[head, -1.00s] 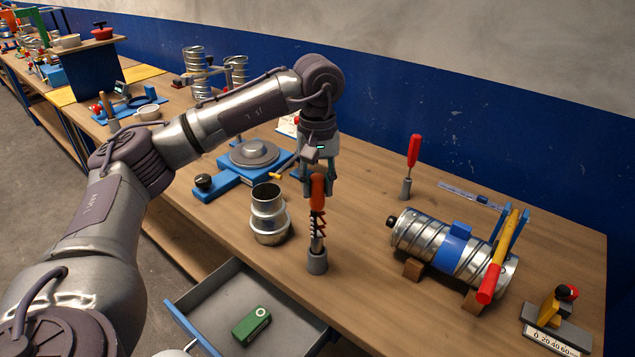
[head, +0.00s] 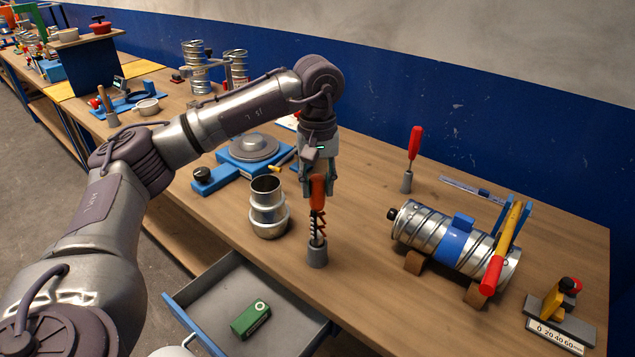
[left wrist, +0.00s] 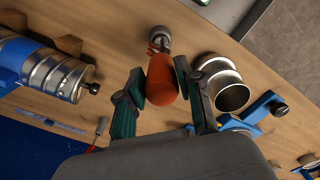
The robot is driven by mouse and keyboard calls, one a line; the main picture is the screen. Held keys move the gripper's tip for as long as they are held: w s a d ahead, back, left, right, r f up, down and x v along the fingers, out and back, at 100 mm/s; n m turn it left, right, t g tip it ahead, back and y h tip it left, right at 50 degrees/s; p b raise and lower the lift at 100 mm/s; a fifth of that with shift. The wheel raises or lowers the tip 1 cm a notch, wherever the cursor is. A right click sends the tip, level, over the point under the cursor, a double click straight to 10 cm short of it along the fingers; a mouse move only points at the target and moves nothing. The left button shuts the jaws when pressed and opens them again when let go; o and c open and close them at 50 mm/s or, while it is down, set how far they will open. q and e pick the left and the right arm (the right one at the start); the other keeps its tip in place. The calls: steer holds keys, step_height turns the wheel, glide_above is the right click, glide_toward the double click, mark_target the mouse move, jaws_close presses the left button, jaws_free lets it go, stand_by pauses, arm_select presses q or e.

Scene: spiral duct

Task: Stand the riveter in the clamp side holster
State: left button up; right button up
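The riveter (head: 317,222) has an orange handle above a red and black lattice. It is upright over a small grey holster (head: 317,256), its lower end at or inside the holster's mouth; the exact depth is not clear. My left gripper (head: 318,188) is shut around the upper handle from above. In the left wrist view the orange handle (left wrist: 162,82) lies between my left gripper's two finger pads (left wrist: 160,85), with the holster (left wrist: 160,33) beyond it. My right gripper is not in view.
A metal stepped duct piece (head: 267,212) stands close left of the riveter. A spiral duct (head: 440,238) with a blue band lies on blocks to the right. The open drawer (head: 205,283) in front holds a green box (head: 250,320). A blue turntable fixture (head: 250,155) lies behind.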

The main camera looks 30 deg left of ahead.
arm_select(q)
steer(key=o, duration=0.4)
step_height(320, 180, up, 12)
steer(key=shift+r, duration=0.1)
stand_by(0.4)
